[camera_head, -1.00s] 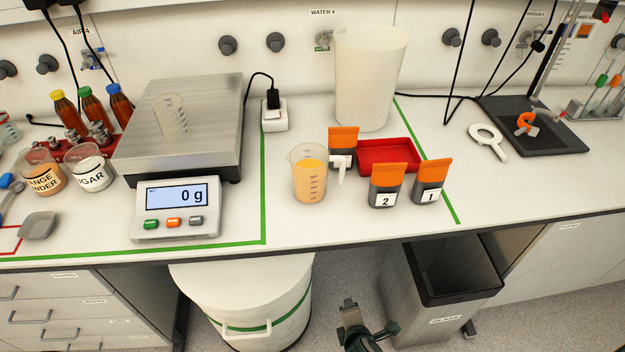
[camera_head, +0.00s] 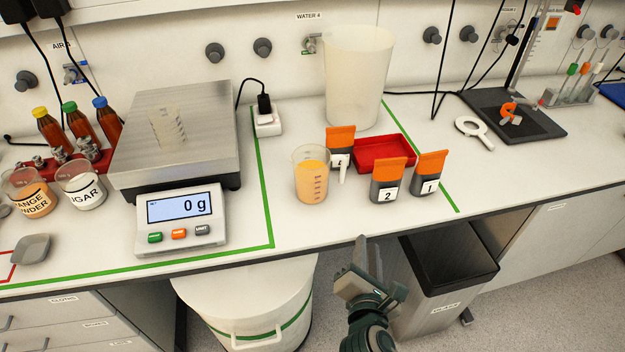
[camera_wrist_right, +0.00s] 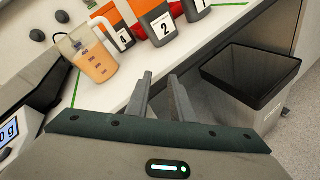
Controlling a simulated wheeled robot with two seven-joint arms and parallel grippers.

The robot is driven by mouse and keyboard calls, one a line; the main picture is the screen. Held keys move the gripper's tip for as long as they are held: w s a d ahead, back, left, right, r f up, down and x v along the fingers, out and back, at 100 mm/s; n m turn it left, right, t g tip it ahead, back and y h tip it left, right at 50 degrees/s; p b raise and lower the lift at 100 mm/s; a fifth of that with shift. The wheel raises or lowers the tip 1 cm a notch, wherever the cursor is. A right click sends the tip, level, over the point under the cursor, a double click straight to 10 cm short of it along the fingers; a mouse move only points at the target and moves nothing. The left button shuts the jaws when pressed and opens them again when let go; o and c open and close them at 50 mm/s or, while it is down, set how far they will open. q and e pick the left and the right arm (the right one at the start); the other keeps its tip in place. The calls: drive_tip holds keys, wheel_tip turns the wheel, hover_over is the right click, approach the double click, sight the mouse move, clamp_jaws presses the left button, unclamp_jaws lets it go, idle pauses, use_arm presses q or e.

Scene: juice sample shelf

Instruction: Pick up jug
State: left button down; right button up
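A clear measuring jug (camera_head: 311,185) with orange liquid stands upright on the white bench, right of the scale. It also shows at the upper left in the right wrist view (camera_wrist_right: 94,62). My right gripper (camera_head: 362,248) is in front of the bench edge, below and to the right of the jug and apart from it. In the right wrist view its two fingers (camera_wrist_right: 160,78) are apart with nothing between them. My left gripper is not in view.
Orange-topped containers (camera_head: 388,182) stand right of the jug, near a red tray (camera_head: 383,150). A large translucent vessel (camera_head: 357,85) is behind. The scale (camera_head: 180,215) reads 0 g. A grey bin (camera_head: 450,265) and white drum (camera_head: 250,300) stand below the bench edge.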

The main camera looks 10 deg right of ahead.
drive_tip(key=w+a+r+n+t, duration=0.2)
drive_tip(key=a+r+n+t, duration=0.1)
drive_tip(key=r+n, duration=0.3)
drive_tip(key=shift+w+a+r+n+t+y, duration=0.2)
drive_tip(key=shift+w+a+n+t+y, duration=0.1)
drive_tip(key=shift+a+n, duration=0.5)
drive_tip(key=p, duration=0.3)
approach(345, 169)
drive_tip(key=x, duration=0.4)
drive_tip(key=shift+w, duration=0.35)
drive_tip(key=shift+w+d+f, duration=0.1)
drive_tip(key=shift+w, duration=0.3)
